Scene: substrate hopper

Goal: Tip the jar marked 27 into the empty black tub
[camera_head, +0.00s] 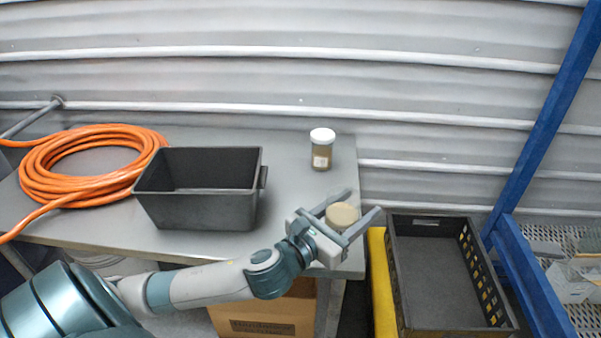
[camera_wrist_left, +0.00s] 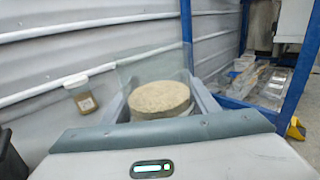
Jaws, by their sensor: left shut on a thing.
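My left gripper (camera_head: 354,206) is shut on an open jar (camera_head: 341,215) with a tan, grainy fill at its mouth. The held jar looks roughly upright, near the table's right front corner; no number on it can be read. It also shows between the fingers in the left wrist view (camera_wrist_left: 160,97). The black tub (camera_head: 205,212) stands on the table left of the gripper and looks empty inside. A second jar (camera_head: 321,150) with a white lid and a pale label stands at the back right of the table; its marking is too small to read. My right gripper is not in view.
A coiled orange hose (camera_head: 85,165) lies left of the tub. A black crate (camera_head: 435,270) stands right of the table, with blue posts (camera_head: 545,120) beyond it. A cardboard box (camera_head: 265,312) is below the table. Bare tabletop (camera_head: 295,185) lies between tub and lidded jar.

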